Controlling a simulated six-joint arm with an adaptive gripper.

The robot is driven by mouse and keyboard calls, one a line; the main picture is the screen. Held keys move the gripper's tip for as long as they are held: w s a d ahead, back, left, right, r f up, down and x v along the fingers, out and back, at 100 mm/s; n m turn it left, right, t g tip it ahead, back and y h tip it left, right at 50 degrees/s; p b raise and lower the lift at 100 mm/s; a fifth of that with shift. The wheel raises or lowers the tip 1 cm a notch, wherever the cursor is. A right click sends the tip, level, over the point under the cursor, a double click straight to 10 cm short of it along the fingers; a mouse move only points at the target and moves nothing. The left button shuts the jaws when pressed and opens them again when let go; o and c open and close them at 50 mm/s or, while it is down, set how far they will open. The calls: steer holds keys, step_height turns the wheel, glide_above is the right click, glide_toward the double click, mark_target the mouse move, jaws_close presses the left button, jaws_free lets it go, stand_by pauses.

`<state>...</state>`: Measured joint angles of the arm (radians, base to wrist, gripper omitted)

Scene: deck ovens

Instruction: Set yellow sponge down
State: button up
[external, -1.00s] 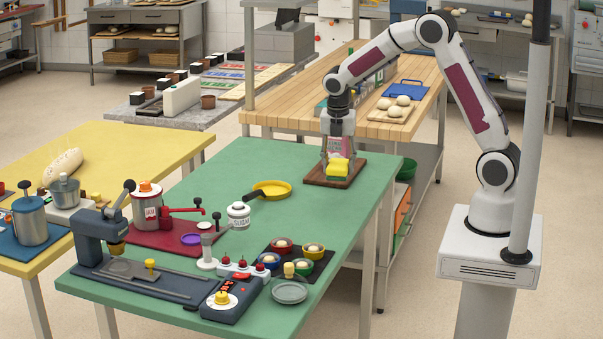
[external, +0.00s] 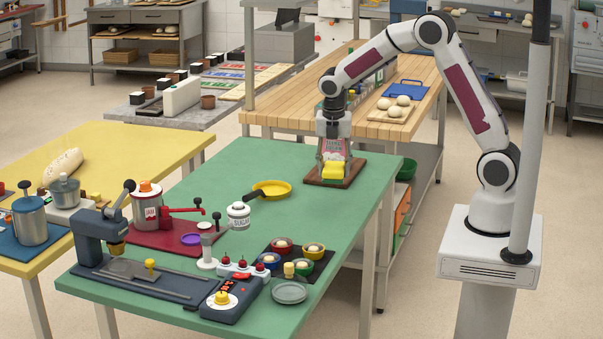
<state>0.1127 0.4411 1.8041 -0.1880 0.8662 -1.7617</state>
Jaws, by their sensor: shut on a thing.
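The yellow sponge (external: 333,169) is at the far right end of the green table, over a brown wooden board (external: 347,179). My gripper (external: 333,163) points down and is shut on the sponge. The sponge is low, close to the board; whether it touches the board I cannot tell. A pinkish item (external: 333,148) shows between or just behind the gripper's fingers and is partly hidden by them.
Several small bowls (external: 314,251) and a dark machine (external: 150,282) fill the near end. The green table (external: 335,217) is bare in front of the board.

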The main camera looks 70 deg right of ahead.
steer(key=w+a+n, duration=0.1)
steer(key=w+a, duration=0.1)
steer(key=a, duration=0.5)
steer(key=w+a+n, duration=0.1)
steer(key=w+a, duration=0.2)
steer(key=a, duration=0.5)
steer(key=shift+w+a+r+t, duration=0.15)
steer(key=shift+a+r+t, duration=0.05)
steer(key=shift+r+t, duration=0.15)
glide_above(299, 226)
steer(key=shift+a+f, duration=0.15)
steer(key=shift+f, duration=1.4)
steer(key=shift+a+f, duration=0.1)
steer(key=shift+f, duration=1.45)
steer(key=shift+f, duration=1.9)
steer(key=shift+f, duration=0.1)
